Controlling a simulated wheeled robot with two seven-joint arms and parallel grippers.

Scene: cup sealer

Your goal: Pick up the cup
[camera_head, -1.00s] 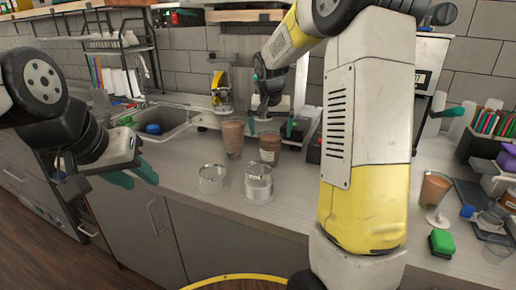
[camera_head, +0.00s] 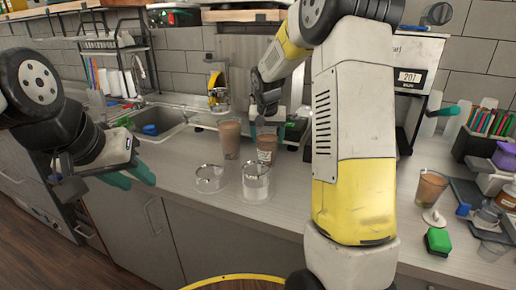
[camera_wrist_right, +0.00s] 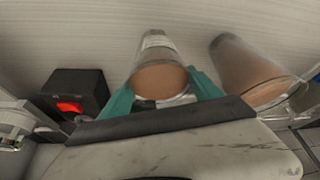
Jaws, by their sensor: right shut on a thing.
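A brown-filled cup (camera_head: 266,150) with a pale label stands on the counter. My right gripper (camera_head: 268,126) is at its top from above. In the right wrist view the teal fingers close on both sides of this cup (camera_wrist_right: 160,77). A second brown cup (camera_head: 230,139) stands just to its left, and it also shows beside the right finger in the right wrist view (camera_wrist_right: 243,70). My left gripper (camera_head: 130,176) is empty, with its teal fingers apart, in front of the counter at the left.
Two clear empty containers stand in front, one at the left (camera_head: 209,178) and one at the right (camera_head: 255,183). A third brown cup (camera_head: 431,187) and a green block (camera_head: 438,241) are at the right. The sink (camera_head: 160,125) is at the left.

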